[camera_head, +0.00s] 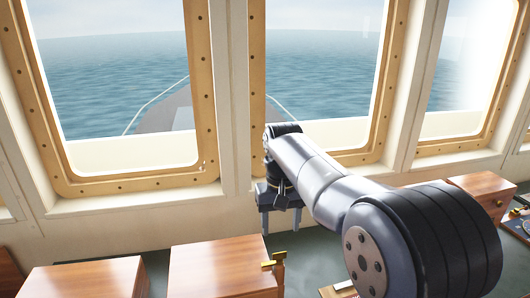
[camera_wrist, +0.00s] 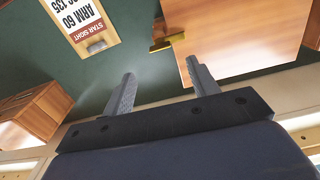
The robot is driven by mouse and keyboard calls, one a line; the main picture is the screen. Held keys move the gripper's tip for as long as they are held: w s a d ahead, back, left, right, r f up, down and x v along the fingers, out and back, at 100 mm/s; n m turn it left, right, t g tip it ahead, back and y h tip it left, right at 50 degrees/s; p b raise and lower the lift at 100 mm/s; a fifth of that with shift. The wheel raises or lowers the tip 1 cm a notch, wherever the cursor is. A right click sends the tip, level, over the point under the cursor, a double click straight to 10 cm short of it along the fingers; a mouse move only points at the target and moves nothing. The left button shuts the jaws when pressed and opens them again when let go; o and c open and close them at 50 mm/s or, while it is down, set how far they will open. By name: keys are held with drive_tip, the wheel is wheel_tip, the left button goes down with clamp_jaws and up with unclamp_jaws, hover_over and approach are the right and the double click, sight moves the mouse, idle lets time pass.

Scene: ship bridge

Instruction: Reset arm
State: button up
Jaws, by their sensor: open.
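My gripper (camera_head: 281,220) hangs pointing down in front of the window wall in the head view, above the green surface. In the wrist view my gripper (camera_wrist: 158,85) shows two grey fingers spread apart with nothing between them. My arm reaches in from the right of the head view, bent down at the wrist. Part of the gripper's body is hidden behind the arm link in the head view.
Wooden boxes (camera_head: 222,270) and (camera_head: 85,279) stand at the front, with a brass piece (camera_head: 279,262) beside the nearer one. Another wooden box (camera_head: 482,187) is at right. A "STAR SIGHT" card (camera_wrist: 82,18) lies on the green surface (camera_wrist: 125,55). Windows stand behind.

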sight(280, 253)
wheel_tip(280, 253, down, 8)
drive_tip(key=shift+s+f+p, duration=0.1)
drive_tip(key=shift+f+p, duration=0.15)
drive_tip(key=shift+p, duration=0.25)
drive_tip(key=shift+f+n, duration=0.1)
drive_tip(key=shift+n, duration=0.2)
drive_tip(key=shift+n+b, duration=0.3)
drive_tip(key=shift+n, duration=0.5)
